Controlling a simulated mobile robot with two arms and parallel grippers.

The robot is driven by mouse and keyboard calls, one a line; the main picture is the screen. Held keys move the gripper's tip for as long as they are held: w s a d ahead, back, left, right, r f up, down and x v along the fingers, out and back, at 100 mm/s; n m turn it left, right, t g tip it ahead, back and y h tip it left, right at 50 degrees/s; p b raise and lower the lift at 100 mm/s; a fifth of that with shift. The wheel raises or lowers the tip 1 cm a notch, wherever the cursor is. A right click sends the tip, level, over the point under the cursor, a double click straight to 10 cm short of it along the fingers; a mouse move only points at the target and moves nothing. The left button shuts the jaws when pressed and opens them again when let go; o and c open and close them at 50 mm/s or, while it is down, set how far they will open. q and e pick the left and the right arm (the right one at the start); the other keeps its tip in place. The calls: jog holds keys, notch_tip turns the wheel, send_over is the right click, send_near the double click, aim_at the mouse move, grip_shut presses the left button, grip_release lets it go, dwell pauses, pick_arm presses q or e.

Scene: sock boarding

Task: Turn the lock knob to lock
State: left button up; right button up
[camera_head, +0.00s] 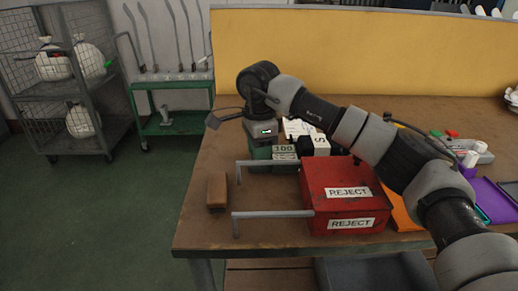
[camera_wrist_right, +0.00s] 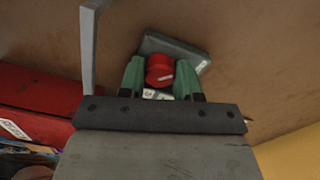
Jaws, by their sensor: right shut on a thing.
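The lock knob (camera_wrist_right: 160,69) is red and round with a short white mark on its face, seen in the right wrist view. It stands on a grey base (camera_wrist_right: 185,48) on the table. The green fingers of my right gripper (camera_wrist_right: 161,76) sit on both sides of the knob and are shut on it. In the head view my right gripper (camera_head: 261,157) points down at the back left of the table, and the knob is hidden there. My left gripper is in neither view.
A red REJECT bin (camera_head: 345,178) with two grey rails stands just in front and right of my gripper. A brown block (camera_head: 217,190) lies at the table's left. A yellow partition (camera_head: 400,55) closes the back. Trays and bottles lie at the right.

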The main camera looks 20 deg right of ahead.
jog(key=m+p, duration=0.2)
jog(key=shift+r+m, duration=0.2)
jog(key=shift+m, duration=0.2)
jog(key=m+p, duration=0.2)
jog(key=m, duration=0.2)
jog(key=shift+f, duration=0.1)
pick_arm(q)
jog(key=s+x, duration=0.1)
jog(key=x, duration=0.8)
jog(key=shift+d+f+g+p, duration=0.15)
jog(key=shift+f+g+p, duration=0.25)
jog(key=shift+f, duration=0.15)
pick_arm(e)
jog(key=shift+w+m, duration=0.1)
jog(key=shift+m, duration=0.8)
jog(key=o, duration=0.7)
jog(key=shift+c, duration=0.2)
jog(key=shift+f, duration=0.1)
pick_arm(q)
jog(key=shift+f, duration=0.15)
